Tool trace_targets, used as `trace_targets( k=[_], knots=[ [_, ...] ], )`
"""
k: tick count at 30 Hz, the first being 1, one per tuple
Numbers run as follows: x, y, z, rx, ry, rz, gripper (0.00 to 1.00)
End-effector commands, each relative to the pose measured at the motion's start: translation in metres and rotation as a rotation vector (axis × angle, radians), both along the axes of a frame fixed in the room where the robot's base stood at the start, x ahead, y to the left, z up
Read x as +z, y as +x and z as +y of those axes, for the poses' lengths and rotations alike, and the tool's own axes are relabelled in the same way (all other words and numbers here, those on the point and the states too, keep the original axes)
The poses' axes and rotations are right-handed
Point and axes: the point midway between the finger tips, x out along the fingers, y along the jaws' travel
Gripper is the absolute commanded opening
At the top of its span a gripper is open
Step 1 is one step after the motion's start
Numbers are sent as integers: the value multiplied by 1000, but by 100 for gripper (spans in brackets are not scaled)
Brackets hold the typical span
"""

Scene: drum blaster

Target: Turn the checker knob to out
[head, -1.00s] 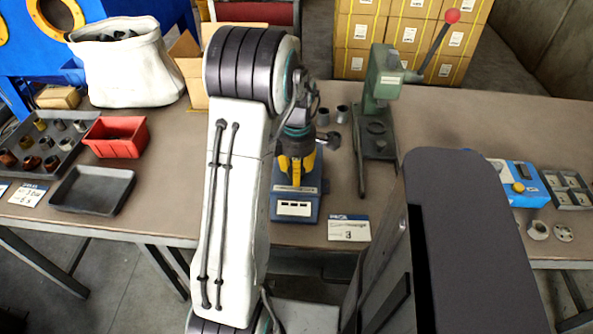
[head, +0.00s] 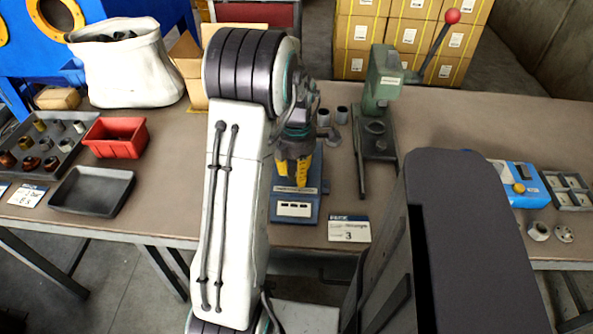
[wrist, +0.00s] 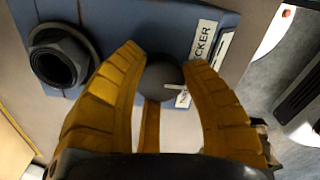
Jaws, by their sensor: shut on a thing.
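The checker (head: 296,209) is a blue box near the table's front edge in the head view, below my gripper (head: 295,175). In the wrist view, its blue top (wrist: 120,18) carries a white label ending in "CKER" and a round dark knob (wrist: 165,75). A short white mark on the knob points right, toward a small, partly hidden label. My gripper (wrist: 165,58) has its yellow fingers on either side of the knob and is shut on it. In the head view the fingers point down and hide the knob.
A dark hexagonal socket (wrist: 62,60) stands on the checker beside the knob. A green lever press (head: 382,100) stands to the right in the head view, with two small grey cups (head: 333,115) between. A white card (head: 349,229) lies at the front edge. A red bin (head: 115,136) is at left.

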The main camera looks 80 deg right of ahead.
Motion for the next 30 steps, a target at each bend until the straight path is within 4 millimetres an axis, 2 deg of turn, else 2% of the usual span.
trace_targets(
  k=[4,5,13,23,26,30],
  knots=[
    [-3,0,3,2,10,0,9],
    [-3,0,3,2,11,-1,45],
    [-1,0,1,0,4,0,69],
    [3,0,0,0,0,0,69],
    [11,0,-1,0,-1,0,69],
    [32,0,-1,0,-4,0,69]
  ],
)
